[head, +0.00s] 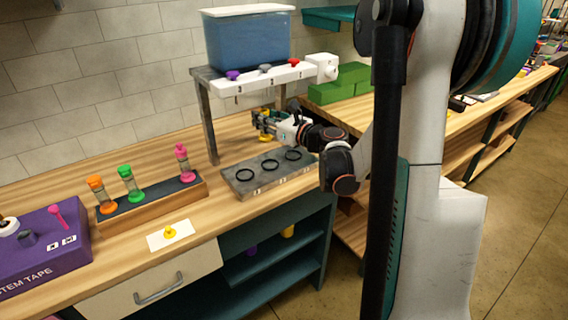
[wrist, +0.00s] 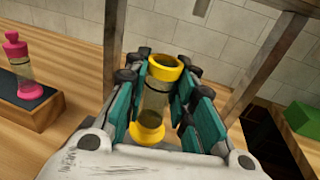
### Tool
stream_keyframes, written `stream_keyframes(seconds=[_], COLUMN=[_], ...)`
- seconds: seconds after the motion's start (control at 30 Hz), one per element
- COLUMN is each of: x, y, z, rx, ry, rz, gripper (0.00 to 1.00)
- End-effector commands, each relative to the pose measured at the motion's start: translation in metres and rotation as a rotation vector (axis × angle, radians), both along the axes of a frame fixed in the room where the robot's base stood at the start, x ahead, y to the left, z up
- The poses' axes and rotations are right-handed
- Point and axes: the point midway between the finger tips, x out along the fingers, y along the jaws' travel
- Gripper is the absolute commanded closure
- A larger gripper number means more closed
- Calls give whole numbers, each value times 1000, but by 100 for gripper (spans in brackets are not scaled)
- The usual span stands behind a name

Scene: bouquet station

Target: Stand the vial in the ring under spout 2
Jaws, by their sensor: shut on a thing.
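My gripper (head: 281,124) is shut on a clear vial with yellow ends (head: 265,136), which looks about upright. In the wrist view the vial (wrist: 157,100) sits between the teal finger pads of my gripper (wrist: 158,92). The grey ring plate (head: 235,184) lies on the bench with three black rings; the middle ring (head: 270,164) is empty. The vial shows behind the plate, apart from the rings. The white spout bar (head: 262,80) is above, with purple, grey and red knobs; the middle knob is grey (head: 265,68). The small number labels are hard to read.
A blue tank (head: 248,42) stands on a grey frame (head: 208,125) whose legs flank my gripper. A wooden rack (head: 153,203) with orange, green and pink vials is at left. A yellow piece on a white card (head: 169,235) lies near the front edge. Green blocks (head: 340,86) stand right.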

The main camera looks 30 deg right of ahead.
Motion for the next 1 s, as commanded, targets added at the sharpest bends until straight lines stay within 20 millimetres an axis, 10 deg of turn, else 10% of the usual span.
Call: stream_keyframes(seconds=[1.0], x=[-2], y=[-1], z=[-104], rx=[1], ry=[-1], rz=[0], gripper=[100])
